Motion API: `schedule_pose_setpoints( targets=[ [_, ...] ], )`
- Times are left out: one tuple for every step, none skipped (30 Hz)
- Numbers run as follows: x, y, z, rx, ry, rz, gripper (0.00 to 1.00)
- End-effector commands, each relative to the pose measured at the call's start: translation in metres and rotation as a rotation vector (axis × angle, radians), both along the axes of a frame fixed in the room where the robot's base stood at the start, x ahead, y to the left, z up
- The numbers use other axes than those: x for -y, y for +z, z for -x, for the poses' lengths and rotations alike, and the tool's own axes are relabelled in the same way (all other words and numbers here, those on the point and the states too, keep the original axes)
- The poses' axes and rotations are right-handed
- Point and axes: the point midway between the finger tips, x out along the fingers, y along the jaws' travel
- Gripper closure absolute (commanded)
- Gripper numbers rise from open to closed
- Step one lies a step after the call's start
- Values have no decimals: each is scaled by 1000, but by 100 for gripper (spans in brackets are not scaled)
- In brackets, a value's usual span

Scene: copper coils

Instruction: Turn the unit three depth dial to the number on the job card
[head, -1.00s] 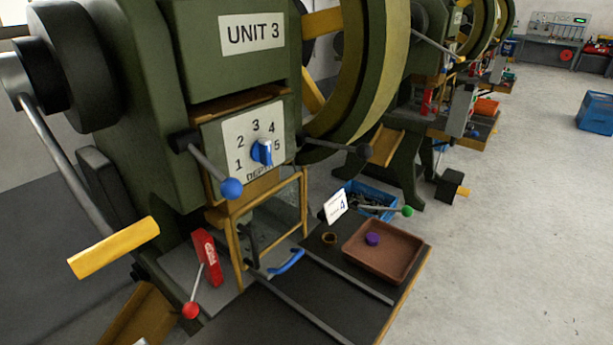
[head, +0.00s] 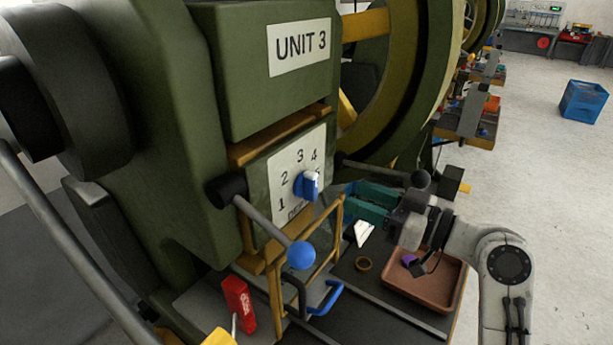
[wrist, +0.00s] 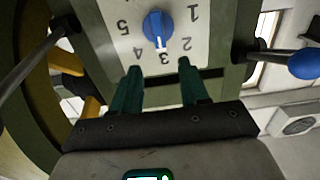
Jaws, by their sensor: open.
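The depth dial, a blue knob (head: 306,186) with a white pointer, sits on the white number plate (head: 284,180) of unit three.
A lever with a blue ball (head: 300,254) sticks out left of the dial; a dark-knobbed lever (head: 420,180) is on the right. A yellow guard frame (head: 276,293) stands below. A brown tray (head: 440,291) with a purple item (head: 408,259) lies under my arm.

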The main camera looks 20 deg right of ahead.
Motion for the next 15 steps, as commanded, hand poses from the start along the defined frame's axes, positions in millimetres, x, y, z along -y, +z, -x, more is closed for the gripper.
schedule_pose_setpoints(
  targets=[
    [-6, 2, -7, -2, 4, 1, 55],
    [-10, 2, -10, -2, 5, 2, 55],
    [-14, 2, -16, -2, 5, 1, 55],
    [-17, 2, -21, -3, 4, 1, 55],
    [-20, 2, -26, -3, 5, 1, 55],
    [-25, 2, -32, -4, 5, 1, 55],
    [-28, 2, -36, -4, 5, 2, 55],
    [-31, 2, -41, -3, 3, 1, 55],
    [-35, 2, -46, -4, 5, 1, 55],
    [-38, 2, -50, -4, 4, 0, 55],
    [-41, 1, -54, -4, 4, 1, 55],
    [-44, 1, -58, -5, 3, 1, 55],
    [-46, 1, -62, -4, 2, 1, 55],
    [-48, 1, -65, -4, 3, 1, 55],
    [-51, 1, -68, -4, 3, 1, 55]
  ],
)
